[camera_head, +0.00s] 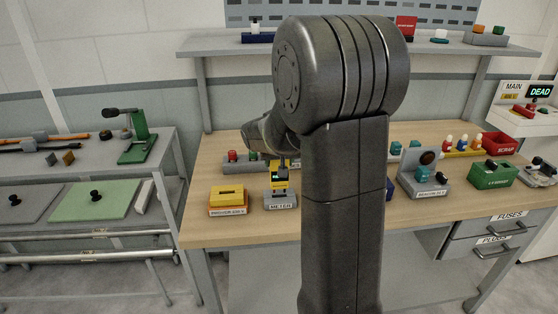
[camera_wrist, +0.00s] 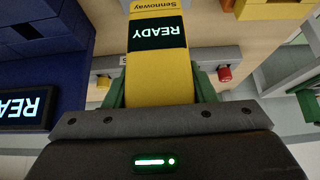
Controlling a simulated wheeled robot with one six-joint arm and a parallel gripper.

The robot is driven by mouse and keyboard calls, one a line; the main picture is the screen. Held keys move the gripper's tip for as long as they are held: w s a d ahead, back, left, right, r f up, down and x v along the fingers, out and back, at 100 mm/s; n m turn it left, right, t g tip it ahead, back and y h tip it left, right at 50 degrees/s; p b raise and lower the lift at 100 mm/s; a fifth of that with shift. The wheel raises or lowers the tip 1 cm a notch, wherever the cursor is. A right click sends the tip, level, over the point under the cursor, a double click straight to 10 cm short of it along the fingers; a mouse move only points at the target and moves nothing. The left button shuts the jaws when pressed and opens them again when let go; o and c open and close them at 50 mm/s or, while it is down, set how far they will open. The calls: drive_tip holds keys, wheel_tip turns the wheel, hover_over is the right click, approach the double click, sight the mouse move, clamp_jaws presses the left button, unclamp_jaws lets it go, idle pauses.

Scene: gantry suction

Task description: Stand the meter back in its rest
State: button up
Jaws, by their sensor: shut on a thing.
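The yellow meter (camera_head: 279,184) has a dark screen and is upright at the grey rest labelled METER (camera_head: 281,201). In the wrist view the meter (camera_wrist: 160,78) fills the top middle, its screen reading READY upside down. My gripper (camera_head: 280,163) is above the rest, shut on the meter, with green fingers on both sides of it in the wrist view. The meter's lower end is at the rest in the head view; I cannot tell whether it is fully seated.
A grey strip with red and green buttons (camera_head: 233,156) is behind. My arm hides the bench middle. A grey stand (camera_head: 424,177) and green box (camera_head: 492,174) are at right.

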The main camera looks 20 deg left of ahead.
drive_tip(key=shift+f+b, duration=1.65)
drive_tip(key=shift+f, duration=0.1)
drive_tip(key=o, duration=1.3)
drive_tip(key=shift+r, duration=0.1)
drive_tip(key=shift+c, duration=0.2)
drive_tip(key=v, duration=1.3)
drive_tip(key=shift+s+r, duration=0.2)
drive_tip(key=shift+r, duration=0.15)
drive_tip(key=shift+f, duration=0.1)
drive_tip(key=p+x, duration=0.1)
drive_tip(key=x, duration=1.2)
drive_tip(key=shift+w+a, duration=0.1)
drive_tip(key=shift+w, duration=0.15)
drive_tip(key=shift+r, duration=0.25)
